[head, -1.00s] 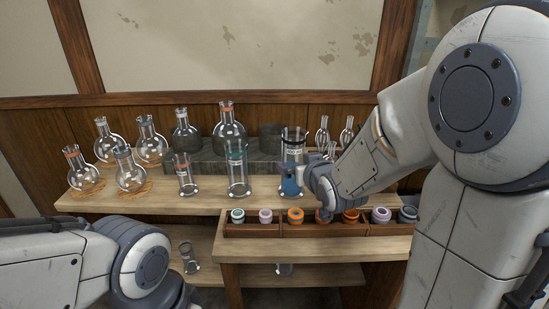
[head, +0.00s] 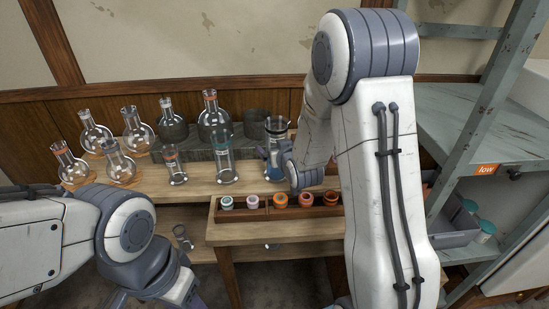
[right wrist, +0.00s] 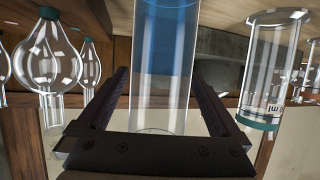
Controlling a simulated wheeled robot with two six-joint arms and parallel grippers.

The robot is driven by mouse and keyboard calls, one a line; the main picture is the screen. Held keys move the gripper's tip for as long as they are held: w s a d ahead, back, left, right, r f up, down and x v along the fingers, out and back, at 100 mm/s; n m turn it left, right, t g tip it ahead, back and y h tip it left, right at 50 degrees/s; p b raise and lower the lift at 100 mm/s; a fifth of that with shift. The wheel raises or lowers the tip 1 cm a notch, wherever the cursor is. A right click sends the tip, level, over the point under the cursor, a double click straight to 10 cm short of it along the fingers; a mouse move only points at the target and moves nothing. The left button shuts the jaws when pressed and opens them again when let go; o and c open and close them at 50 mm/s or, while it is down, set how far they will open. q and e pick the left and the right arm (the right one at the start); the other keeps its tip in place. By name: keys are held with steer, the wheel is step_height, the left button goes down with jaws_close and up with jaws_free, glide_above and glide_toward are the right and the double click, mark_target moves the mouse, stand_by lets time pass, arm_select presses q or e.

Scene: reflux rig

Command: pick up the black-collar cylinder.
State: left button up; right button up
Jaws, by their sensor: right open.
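The black-collar cylinder (head: 277,124) is a clear glass cylinder with a dark band near its top, standing on the wooden shelf in the head view. In the right wrist view the cylinder (right wrist: 165,60) holds blue liquid and lies between the two dark fingers. My right gripper (right wrist: 160,85) is open, with a finger on either side of the glass and visible gaps. In the head view my right gripper (head: 271,157) is at the cylinder's body and partly hides it. My left arm is at the lower left, and its gripper is out of sight.
A teal-banded cylinder (head: 223,158) and a smaller red-banded cylinder (head: 173,165) stand to the left, with several round flasks beyond. A grey metal shelf unit (head: 475,150) stands at the right.

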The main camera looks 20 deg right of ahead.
steer(key=shift+x, duration=0.9)
jaws_close()
steer(key=shift+r, duration=0.25)
